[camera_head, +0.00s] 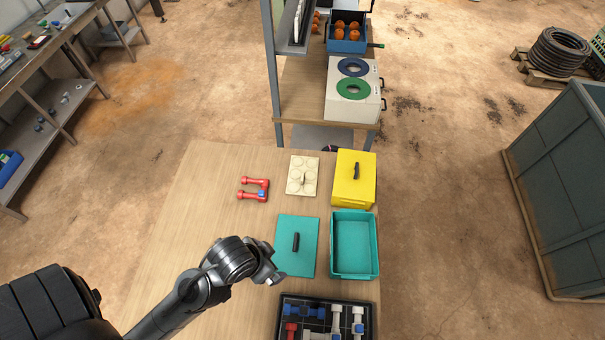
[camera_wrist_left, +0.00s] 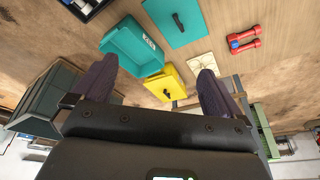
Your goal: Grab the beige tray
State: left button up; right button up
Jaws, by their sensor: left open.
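The beige tray (camera_head: 296,187) is a flat, pale square with round recesses and a small upright grip in its middle. It lies on the wooden table (camera_head: 210,190), left of the yellow box. It also shows in the left wrist view (camera_wrist_left: 195,62), partly hidden behind a finger. My left gripper (camera_head: 275,272) is over the table's near part, closer to me than the tray and apart from it. In the left wrist view its fingers (camera_wrist_left: 157,68) are spread with nothing between them. My right gripper is not in view.
A teal lid (camera_head: 285,255) with a black handle and an open teal bin (camera_head: 353,270) lie nearest the gripper. A shelf stands behind.

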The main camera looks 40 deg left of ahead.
pick_arm(q)
jog(key=c, duration=1.1)
